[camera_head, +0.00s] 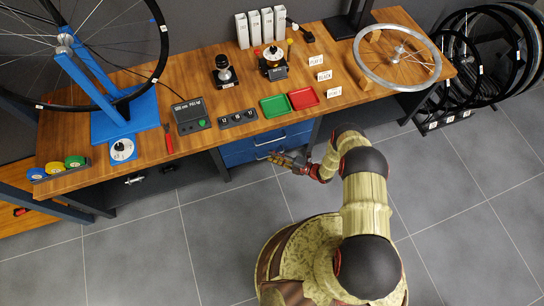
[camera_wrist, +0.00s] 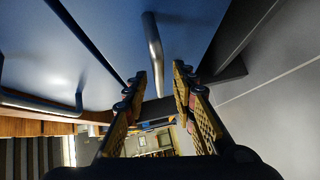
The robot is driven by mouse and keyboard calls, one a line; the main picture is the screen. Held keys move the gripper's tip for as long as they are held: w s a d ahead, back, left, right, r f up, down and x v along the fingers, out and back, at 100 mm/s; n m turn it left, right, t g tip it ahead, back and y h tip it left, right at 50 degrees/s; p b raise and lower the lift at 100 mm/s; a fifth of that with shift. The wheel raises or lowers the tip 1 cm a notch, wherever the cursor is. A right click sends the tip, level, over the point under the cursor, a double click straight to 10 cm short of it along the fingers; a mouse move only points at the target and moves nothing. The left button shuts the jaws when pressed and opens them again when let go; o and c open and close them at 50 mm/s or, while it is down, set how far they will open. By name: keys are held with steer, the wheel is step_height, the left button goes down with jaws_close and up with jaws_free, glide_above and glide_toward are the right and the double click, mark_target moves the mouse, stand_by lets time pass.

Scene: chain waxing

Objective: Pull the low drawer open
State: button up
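The low drawer (camera_wrist: 190,35) is a blue front with a grey bar handle (camera_wrist: 153,42), filling the upper middle of the wrist view. In the head view, the blue drawer unit (camera_head: 240,155) hangs under the bench, its fronts looking flush. My gripper (camera_head: 292,160) is in front of its lower part and hides some of it. In the wrist view my gripper (camera_wrist: 160,75) is open, its two patterned fingers apart. The low handle lines up with the gap between the fingertips; I cannot tell whether it is between them. No finger visibly closes on it.
The upper drawer's handle (camera_wrist: 40,104) is at left in the wrist view. A dark bench leg (camera_wrist: 228,68) stands right of the low drawer. The wooden bench (camera_head: 350,105) carries trays, tools and wheels above. Grey tiled floor (camera_head: 160,245) is clear to the left.

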steer(key=shift+w+a, duration=0.25)
steer(key=shift+a, duration=0.25)
steer(key=c, duration=0.4)
jaws_close()
steer(key=shift+f, duration=0.1)
